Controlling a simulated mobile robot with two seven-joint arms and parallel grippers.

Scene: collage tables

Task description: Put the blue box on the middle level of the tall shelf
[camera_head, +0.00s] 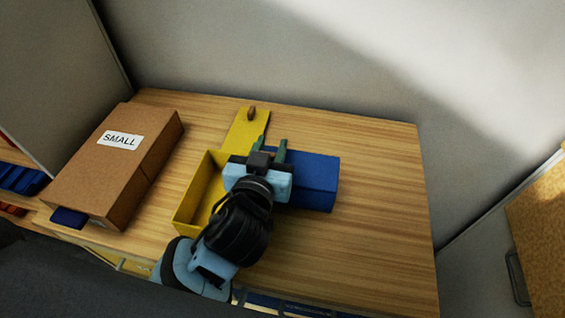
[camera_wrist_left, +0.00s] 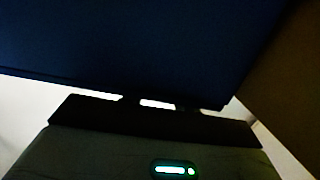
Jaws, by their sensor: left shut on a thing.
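The blue box (camera_head: 318,178) is at the middle of the wooden table, partly hidden on its left by my left gripper (camera_head: 270,146). The gripper's two green fingertips show at the box's far left side, and it is shut on the box. A dark blue surface of the box (camera_wrist_left: 140,45) fills the top of the left wrist view, very close to the gripper. I cannot tell whether the box rests on the table or is slightly raised. My right gripper is not in view. I cannot make out the tall shelf with certainty.
A yellow open box (camera_head: 196,190) stands left of my gripper, with a yellow flat piece (camera_head: 247,128) behind it. A brown carton labelled SMALL (camera_head: 150,165) is at the left. The table (camera_head: 385,220) is clear on the right. A grey wall (camera_head: 300,75) stands behind.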

